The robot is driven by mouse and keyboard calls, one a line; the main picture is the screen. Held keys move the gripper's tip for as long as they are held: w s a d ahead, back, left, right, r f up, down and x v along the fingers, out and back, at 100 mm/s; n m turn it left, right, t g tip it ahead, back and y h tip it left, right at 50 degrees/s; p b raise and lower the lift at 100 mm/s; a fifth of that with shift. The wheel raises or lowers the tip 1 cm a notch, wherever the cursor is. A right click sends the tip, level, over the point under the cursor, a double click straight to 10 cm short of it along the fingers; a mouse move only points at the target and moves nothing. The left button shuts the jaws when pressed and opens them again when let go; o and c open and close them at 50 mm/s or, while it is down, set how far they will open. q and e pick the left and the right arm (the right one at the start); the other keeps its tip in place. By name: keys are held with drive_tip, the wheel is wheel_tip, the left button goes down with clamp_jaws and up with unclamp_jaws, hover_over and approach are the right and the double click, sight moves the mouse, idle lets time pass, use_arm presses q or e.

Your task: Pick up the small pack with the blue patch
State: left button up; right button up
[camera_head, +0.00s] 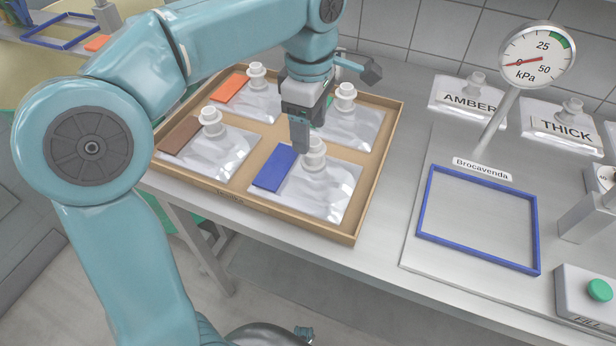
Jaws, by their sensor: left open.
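The small pack with the blue patch (325,195) lies at the near right of a shallow cardboard tray (372,190). It is a clear pouch with a white spout, and its blue patch (274,167) is on its left side. My left gripper (301,148) is open and points down, with its fingers in front of the pack's white spout. The fingers overlap the spout in the picture; I cannot tell whether they touch it or stand around it. My right gripper is not in view.
The tray also holds packs with brown (181,135), orange (229,89) and green patches. To the right are a blue frame (479,256), a pressure gauge (537,56), bags marked AMBER (468,98) and THICK (566,128), and a green button (599,290). The steel bench is clear before the tray.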

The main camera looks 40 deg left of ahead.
sight(313, 142)
use_arm(q)
drive_tip(key=f, duration=0.2)
drive_tip(key=f+b, duration=0.1)
drive_tip(key=f, duration=0.3)
drive_tip(key=shift+w+d+b, duration=0.3)
drive_tip(key=shift+w+b, duration=0.05)
drive_tip(key=shift+s+r, duration=0.1)
drive_tip(key=shift+s, duration=0.05)
drive_tip(key=c, duration=0.9)
